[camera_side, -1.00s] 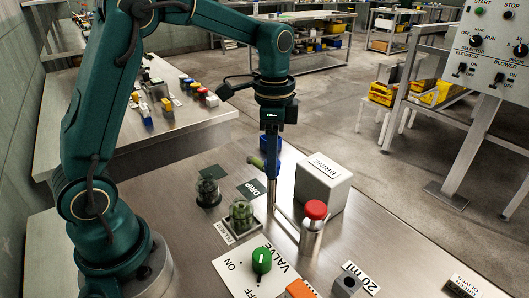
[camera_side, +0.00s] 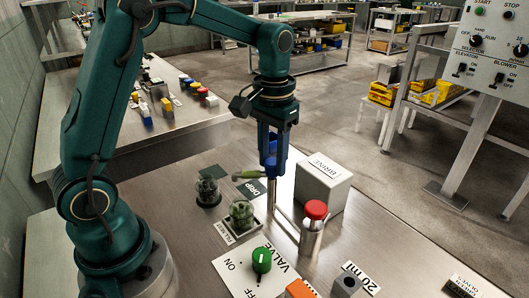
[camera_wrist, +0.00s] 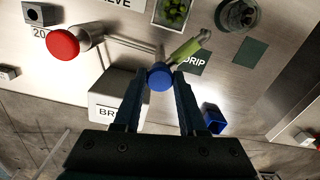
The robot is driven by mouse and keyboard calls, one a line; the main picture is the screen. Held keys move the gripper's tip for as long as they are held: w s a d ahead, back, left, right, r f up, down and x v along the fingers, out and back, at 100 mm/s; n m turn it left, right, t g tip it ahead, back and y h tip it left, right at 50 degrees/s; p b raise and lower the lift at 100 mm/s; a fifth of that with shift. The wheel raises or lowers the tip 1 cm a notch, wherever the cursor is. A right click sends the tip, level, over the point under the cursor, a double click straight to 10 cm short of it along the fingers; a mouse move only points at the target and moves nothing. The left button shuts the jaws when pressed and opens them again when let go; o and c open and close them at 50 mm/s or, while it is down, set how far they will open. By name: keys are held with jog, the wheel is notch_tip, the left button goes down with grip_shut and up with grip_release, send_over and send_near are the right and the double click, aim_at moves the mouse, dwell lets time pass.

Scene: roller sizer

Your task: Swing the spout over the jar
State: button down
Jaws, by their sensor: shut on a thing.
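The spout (camera_side: 250,174) is a green-sleeved arm with a grey tip, on a metal post with a blue knob (camera_wrist: 160,77). My gripper (camera_side: 272,163) points down and is shut on the blue knob. In the wrist view the spout (camera_wrist: 186,49) points up and right, past the corner of the dark DRIP mat (camera_wrist: 193,64). The jar (camera_side: 241,212), with green contents, stands on the FILL HERE plate. It shows at the top edge of the wrist view (camera_wrist: 174,10). The spout tip is apart from the jar, to one side of it.
A second jar (camera_side: 207,190) stands behind and left. The white BRINE box (camera_side: 322,182) and a red-capped metal cylinder (camera_side: 314,228) stand right of the post, joined by pipes. A green VALVE knob (camera_side: 262,260) is in front. A blue box (camera_wrist: 213,118) is near my gripper.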

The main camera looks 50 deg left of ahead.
aim_at(273, 161)
jog(key=n, duration=0.7)
jog(key=shift+w+r, duration=0.1)
dwell(0.5)
jog(key=c, duration=0.5)
grip_release()
jog(key=shift+r, duration=2.55)
